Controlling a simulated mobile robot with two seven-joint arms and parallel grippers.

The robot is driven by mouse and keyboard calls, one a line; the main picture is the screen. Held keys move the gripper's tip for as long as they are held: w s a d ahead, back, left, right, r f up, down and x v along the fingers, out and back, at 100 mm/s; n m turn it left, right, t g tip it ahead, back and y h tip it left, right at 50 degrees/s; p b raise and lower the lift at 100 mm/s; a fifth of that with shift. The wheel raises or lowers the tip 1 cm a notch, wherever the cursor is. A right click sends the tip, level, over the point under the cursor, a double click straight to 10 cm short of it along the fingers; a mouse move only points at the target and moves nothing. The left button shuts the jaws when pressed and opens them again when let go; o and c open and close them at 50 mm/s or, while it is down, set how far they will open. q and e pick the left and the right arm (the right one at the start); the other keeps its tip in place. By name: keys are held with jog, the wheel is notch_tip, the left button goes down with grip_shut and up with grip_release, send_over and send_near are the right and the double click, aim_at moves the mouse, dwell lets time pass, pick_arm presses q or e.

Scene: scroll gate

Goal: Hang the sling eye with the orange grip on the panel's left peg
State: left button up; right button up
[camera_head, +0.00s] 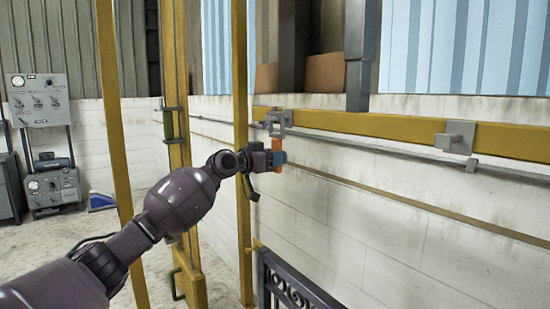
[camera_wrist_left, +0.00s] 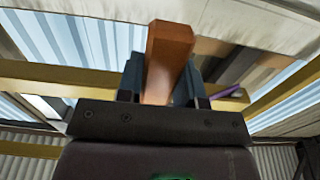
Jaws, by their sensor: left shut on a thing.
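The orange grip (camera_head: 277,145) is held upright by my left gripper (camera_head: 277,158), which is shut on it at the end of the outstretched arm. In the left wrist view the orange grip (camera_wrist_left: 168,52) stands between the blue-grey fingers of my left gripper (camera_wrist_left: 163,85). The left peg's grey bracket (camera_head: 281,118) is on the yellow beam, just above the grip. The sling eye is too small to make out clearly there. I cannot tell whether it is around the peg or beside it. My right gripper is not in view.
A second grey bracket (camera_head: 455,137) sits farther right on the yellow beam (camera_head: 380,125). Yellow posts (camera_head: 241,200) stand close to my left arm. A dark scroll gate (camera_head: 290,285) is below. Grey control boxes (camera_head: 40,98) are at the far left.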

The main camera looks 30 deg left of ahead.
pick_arm(q)
jog(key=shift+r, duration=0.6)
jog(key=shift+r+p, duration=0.1)
jog(key=shift+p, duration=0.2)
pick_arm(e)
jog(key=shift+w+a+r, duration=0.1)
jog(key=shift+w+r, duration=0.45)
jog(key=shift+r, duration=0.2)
pick_arm(q)
jog(key=shift+r, duration=0.15)
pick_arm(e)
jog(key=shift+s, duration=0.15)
